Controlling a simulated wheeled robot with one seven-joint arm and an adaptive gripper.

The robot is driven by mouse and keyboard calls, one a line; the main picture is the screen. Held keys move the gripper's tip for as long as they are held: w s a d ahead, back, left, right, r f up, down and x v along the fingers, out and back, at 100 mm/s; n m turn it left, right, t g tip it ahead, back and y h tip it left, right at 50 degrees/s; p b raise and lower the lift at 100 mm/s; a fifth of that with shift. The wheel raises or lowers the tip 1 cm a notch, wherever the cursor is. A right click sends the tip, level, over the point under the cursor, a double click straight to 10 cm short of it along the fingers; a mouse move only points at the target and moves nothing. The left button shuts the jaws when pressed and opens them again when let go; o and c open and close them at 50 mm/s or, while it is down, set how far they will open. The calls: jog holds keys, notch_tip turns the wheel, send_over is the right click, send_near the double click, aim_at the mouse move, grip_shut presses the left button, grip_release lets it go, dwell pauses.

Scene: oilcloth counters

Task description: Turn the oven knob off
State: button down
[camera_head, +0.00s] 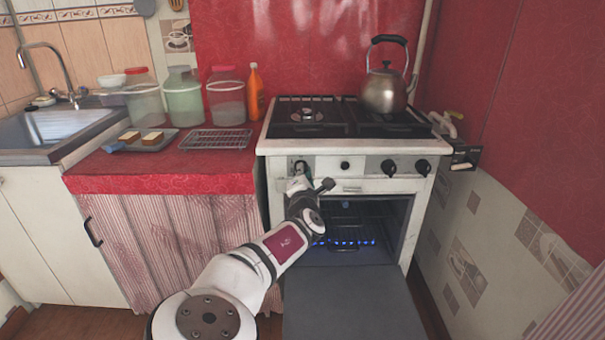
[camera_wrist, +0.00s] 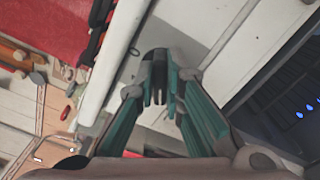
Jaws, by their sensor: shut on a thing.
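The stove's white front panel (camera_head: 367,165) carries a row of black knobs. My gripper (camera_head: 298,172) is at the panel's left end, shut on the oven knob, which my gripper mostly hides in the head view. In the wrist view, the green-sided fingers of my gripper (camera_wrist: 156,92) converge on the dark knob against the pale panel. The knob's pointer angle cannot be told. The oven (camera_head: 365,212) below has its door (camera_head: 350,305) folded down, and small blue flames (camera_head: 345,242) burn inside.
Other knobs (camera_head: 389,167) lie to the right of my gripper. A metal kettle (camera_head: 384,90) stands on the stove top. To the left, a red counter (camera_head: 130,180) holds jars, an orange bottle (camera_head: 255,92), a wire rack (camera_head: 215,139) and a tray with bread. The open door juts out low.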

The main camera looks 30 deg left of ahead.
jog(key=shift+m, duration=0.3)
jog(key=m+b, duration=0.4)
jog(key=m, duration=0.3)
jog(key=m+b, duration=0.5)
jog(key=m, duration=0.3)
jog(key=f+m+b, duration=0.1)
jog(key=m+b, duration=0.3)
jog(key=m, duration=0.4)
jog(key=shift+s+a, duration=0.15)
jog(key=shift+b, duration=0.3)
jog(key=c, duration=1.7)
grip_release()
jog(key=shift+r, duration=0.1)
jog(key=shift+s, duration=0.1)
jog(key=v, duration=1.2)
